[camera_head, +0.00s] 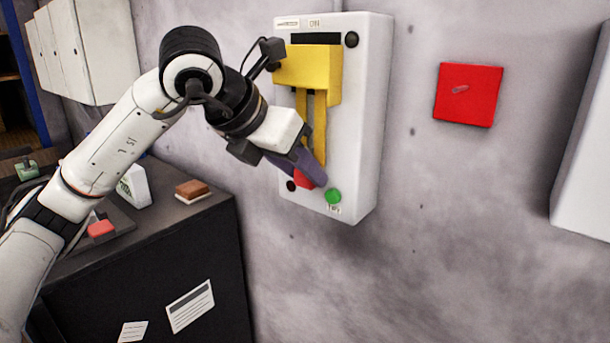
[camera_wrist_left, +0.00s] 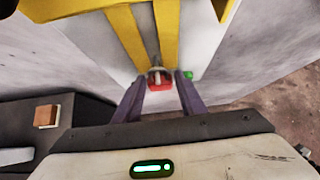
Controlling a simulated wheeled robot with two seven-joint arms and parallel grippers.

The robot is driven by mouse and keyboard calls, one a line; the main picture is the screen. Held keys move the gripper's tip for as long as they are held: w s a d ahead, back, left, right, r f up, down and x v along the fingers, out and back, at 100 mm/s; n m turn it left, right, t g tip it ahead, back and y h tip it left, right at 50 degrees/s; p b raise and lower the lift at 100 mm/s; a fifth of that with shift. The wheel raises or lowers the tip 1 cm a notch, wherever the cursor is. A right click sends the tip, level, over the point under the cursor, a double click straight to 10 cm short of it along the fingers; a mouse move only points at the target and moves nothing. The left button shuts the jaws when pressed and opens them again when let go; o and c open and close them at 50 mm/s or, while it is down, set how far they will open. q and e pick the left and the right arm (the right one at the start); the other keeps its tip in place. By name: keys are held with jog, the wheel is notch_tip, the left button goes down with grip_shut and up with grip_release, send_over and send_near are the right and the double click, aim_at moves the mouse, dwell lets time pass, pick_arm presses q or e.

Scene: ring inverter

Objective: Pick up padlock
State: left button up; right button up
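A red padlock (camera_head: 303,180) is at the lower part of the white wall box (camera_head: 355,120), below the yellow bars (camera_head: 318,130). In the left wrist view the padlock (camera_wrist_left: 160,82) shows a red body and a grey shackle between the bars' lower ends. My left gripper (camera_head: 312,172) is at the box front with its purple fingers at the padlock, partly covering it in the head view. In the left wrist view the fingers (camera_wrist_left: 160,88) are apart, one on each side of the padlock, with small gaps showing. My right gripper is not in view.
A green button (camera_head: 333,196) is right of the padlock. A red square plate (camera_head: 468,95) is on the wall to the right. A dark cabinet (camera_head: 215,225) at the lower left bears a brown block (camera_head: 192,188) and a red item (camera_head: 101,228).

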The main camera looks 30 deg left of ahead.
pick_arm(q)
jog(key=c, duration=0.7)
jog(key=shift+r, duration=0.1)
jog(key=s+b, duration=0.1)
jog(key=s, duration=0.5)
jog(key=s+a+b, duration=0.1)
jog(key=s, duration=0.5)
jog(key=s+b, duration=0.1)
jog(key=s, duration=0.5)
jog(key=shift+a+r+b, duration=0.2)
jog(key=shift+r+b, duration=0.05)
jog(key=shift+b, duration=0.1)
